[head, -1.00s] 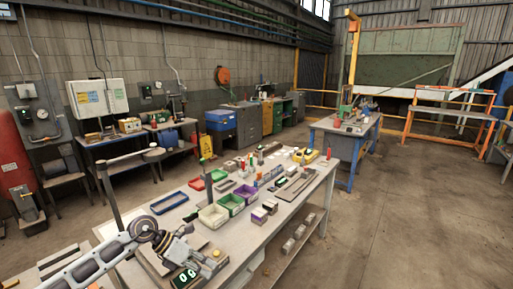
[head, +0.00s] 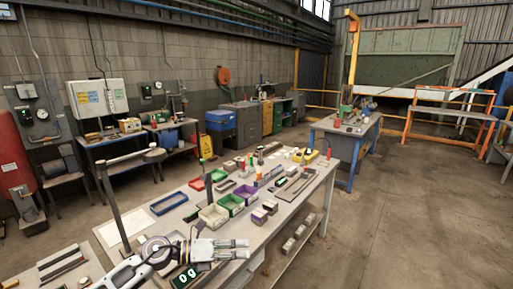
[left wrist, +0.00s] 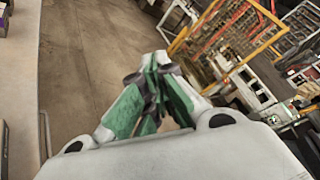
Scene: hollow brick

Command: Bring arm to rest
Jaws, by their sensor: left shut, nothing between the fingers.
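My left gripper (head: 243,248) is at the near edge of the long workbench in the head view, pointing right, at the end of my left arm. In the left wrist view its green-padded fingers (left wrist: 157,72) meet at the tips, with nothing between them. Concrete floor shows beyond the fingers, and the bench edge (left wrist: 36,80) runs down the left side. My right gripper is in neither view.
The workbench (head: 268,222) carries a blue tray (head: 169,203), a green bin (head: 213,216), a purple bin (head: 232,204) and several small blocks. A lamp post (head: 112,200) stands near my left arm. Floor (head: 400,220) right of the bench is clear.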

